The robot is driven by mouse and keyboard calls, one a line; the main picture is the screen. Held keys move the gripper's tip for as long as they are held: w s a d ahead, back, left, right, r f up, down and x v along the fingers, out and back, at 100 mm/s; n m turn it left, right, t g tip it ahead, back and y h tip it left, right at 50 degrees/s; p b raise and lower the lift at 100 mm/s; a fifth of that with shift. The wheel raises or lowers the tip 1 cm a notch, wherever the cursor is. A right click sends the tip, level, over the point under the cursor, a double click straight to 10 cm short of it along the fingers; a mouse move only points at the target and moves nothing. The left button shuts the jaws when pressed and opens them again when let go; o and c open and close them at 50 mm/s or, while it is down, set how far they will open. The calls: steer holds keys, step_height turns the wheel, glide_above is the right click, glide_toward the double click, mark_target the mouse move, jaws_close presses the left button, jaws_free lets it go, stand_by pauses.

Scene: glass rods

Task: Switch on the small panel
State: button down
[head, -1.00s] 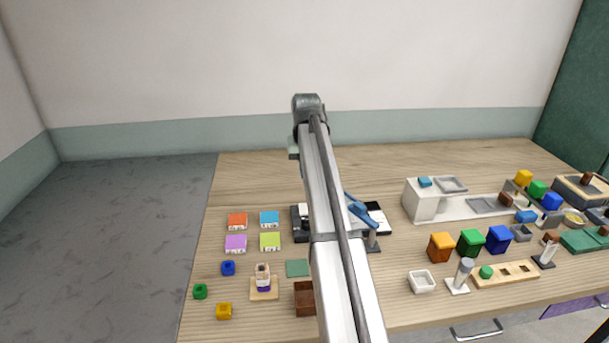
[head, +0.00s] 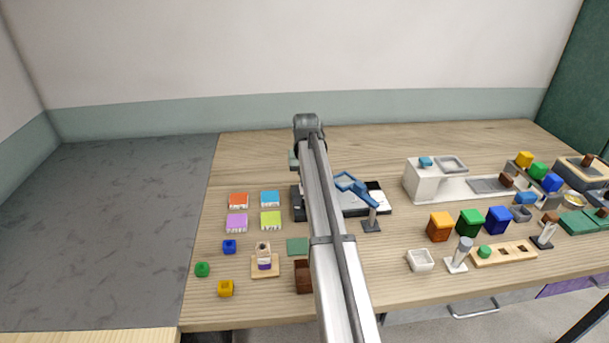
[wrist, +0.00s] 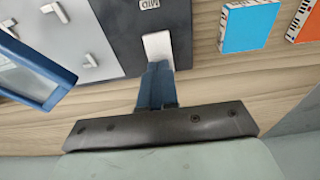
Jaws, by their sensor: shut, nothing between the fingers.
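The panel (head: 376,198) lies on the table behind my arm, with a dark part and a light part. In the wrist view it shows as a dark grey plate (wrist: 128,22) with an upside-down "MID" label, beside a light grey plate with several white switches (wrist: 88,60). A white tab (wrist: 157,46) lies at the dark plate's edge. My gripper (wrist: 158,68) is shut and empty, its blue fingertips right at the tab. I cannot tell whether they touch it. In the head view my arm hides the gripper and part of the panel.
Orange (head: 238,200) and blue (head: 270,198) booklet-like blocks lie left of the panel. Coloured bins (head: 470,222) stand at the right.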

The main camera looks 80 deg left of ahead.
steer(key=shift+a+f, duration=0.15)
steer(key=shift+f, duration=0.3)
stand_by(0.3)
steer(key=shift+d, duration=0.95)
step_height(320, 180, up, 14)
steer(key=d, duration=0.2)
stand_by(0.7)
